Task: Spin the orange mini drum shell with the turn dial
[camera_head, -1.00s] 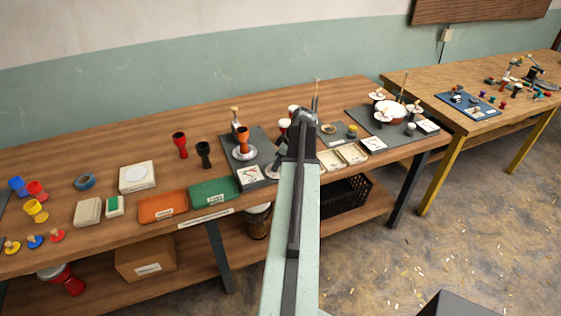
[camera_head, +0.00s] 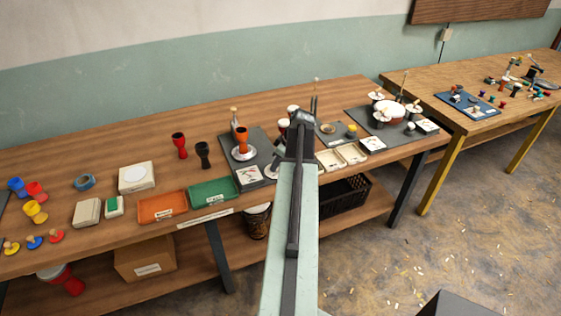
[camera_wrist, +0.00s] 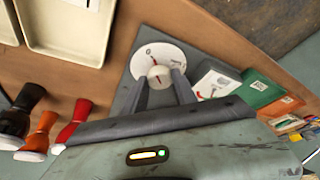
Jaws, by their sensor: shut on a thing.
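The orange mini drum shell (camera_head: 242,136) stands upright on a pale round plate (camera_head: 242,153) on a dark grey board (camera_head: 262,147) in the head view. The turn dial is a white disc (camera_wrist: 145,55) with a red mark and a pale round knob (camera_wrist: 159,72), clear in the wrist view. In the head view only part of the dial (camera_head: 270,171) shows beside my arm. My gripper (camera_wrist: 162,82) is shut on the knob, one finger on each side. The orange shell on the plate is not visible in the wrist view.
Left of the board stand a red shell (camera_head: 179,146) and a black shell (camera_head: 203,155). A green tray (camera_head: 213,190) and an orange tray (camera_head: 162,207) lie in front. Cream trays (camera_head: 341,157) sit right of my arm. Several white-headed goblet drums (camera_wrist: 70,122) stand close to my gripper.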

